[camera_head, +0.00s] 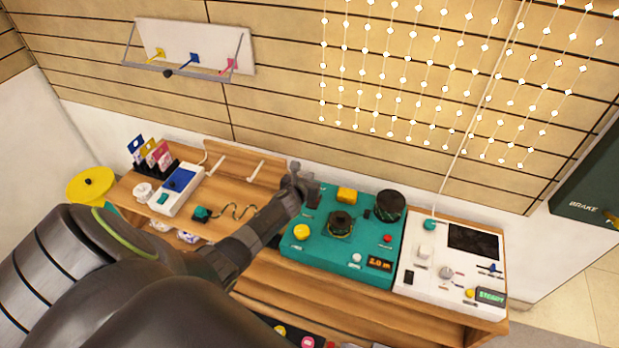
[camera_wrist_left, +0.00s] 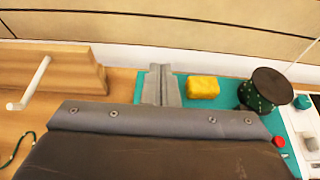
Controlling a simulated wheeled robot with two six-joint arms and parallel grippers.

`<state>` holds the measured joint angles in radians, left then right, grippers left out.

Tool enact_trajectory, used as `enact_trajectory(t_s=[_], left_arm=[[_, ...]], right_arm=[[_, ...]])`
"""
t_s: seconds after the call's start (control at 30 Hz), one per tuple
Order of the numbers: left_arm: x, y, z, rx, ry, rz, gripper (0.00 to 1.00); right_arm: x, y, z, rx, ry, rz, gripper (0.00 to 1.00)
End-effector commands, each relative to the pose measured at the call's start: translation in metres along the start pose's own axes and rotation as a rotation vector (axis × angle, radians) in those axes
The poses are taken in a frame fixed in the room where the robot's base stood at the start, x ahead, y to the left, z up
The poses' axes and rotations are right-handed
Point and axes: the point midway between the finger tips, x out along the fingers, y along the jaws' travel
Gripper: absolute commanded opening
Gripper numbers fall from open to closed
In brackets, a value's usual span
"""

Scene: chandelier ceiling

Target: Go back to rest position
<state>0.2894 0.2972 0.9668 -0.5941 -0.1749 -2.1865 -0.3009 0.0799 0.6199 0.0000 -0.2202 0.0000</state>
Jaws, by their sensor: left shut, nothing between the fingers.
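My left arm comes in from the lower left in the head view and reaches over the workbench. My left gripper (camera_head: 296,172) is above the back left corner of the teal panel (camera_head: 312,262). Its fingers are shut with nothing between them. In the left wrist view the gripper (camera_wrist_left: 160,72) points toward the wall, just left of a yellow block (camera_wrist_left: 202,88). I cannot tell whether the fingertips touch the panel. The yellow block also shows in the head view (camera_head: 347,195). My right gripper is in neither view.
A dark spool (camera_head: 389,205) stands on the panel's right side. A white panel (camera_head: 425,285) with a black screen lies to the right. A white device (camera_head: 177,189) and card holder sit left. A wall rack (camera_head: 190,52) holds colored pieces. Lights hang on the wall.

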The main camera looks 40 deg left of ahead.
Motion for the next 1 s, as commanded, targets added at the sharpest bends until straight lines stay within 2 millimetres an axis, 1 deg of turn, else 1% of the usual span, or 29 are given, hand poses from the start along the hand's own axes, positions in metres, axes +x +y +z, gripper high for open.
enact_trajectory(t_s=[0.37, 0.47, 0.53, 0.57, 0.67, 0.77, 0.8, 0.87, 0.9, 0.97, 1.0], left_arm=[[0.0, 0.0, 0.0, -0.002, 0.001, 0.001, 0.0], [-0.005, 0.002, -0.004, -0.048, 0.008, 0.013, 0.0], [-0.013, 0.004, -0.008, -0.134, 0.017, 0.034, 0.0], [-0.018, 0.005, -0.011, -0.187, 0.024, 0.047, 0.0], [-0.043, 0.01, -0.023, -0.423, 0.048, 0.105, 0.0], [-0.073, 0.015, -0.036, -0.698, 0.074, 0.177, 0.0], [-0.086, 0.016, -0.041, -0.808, 0.083, 0.209, 0.0], [-0.107, 0.018, -0.048, -0.972, 0.096, 0.255, 0.0], [-0.121, 0.019, -0.053, -1.081, 0.105, 0.289, 0.0], [-0.143, 0.02, -0.06, -1.242, 0.115, 0.342, 0.0], [-0.159, 0.02, -0.064, -1.348, 0.122, 0.379, 0.0]], right_arm=[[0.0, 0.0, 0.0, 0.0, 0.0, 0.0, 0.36], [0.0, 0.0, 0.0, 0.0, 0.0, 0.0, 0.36], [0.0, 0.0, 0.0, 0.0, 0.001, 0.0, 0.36], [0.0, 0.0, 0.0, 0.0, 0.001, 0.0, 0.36], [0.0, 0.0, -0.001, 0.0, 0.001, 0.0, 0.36], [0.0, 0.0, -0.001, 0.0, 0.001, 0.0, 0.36], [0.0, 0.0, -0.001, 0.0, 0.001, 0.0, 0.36], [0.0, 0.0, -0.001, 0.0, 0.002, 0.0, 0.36], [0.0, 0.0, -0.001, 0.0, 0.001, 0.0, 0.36], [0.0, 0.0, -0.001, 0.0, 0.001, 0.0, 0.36], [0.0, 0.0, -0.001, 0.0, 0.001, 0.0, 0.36]])
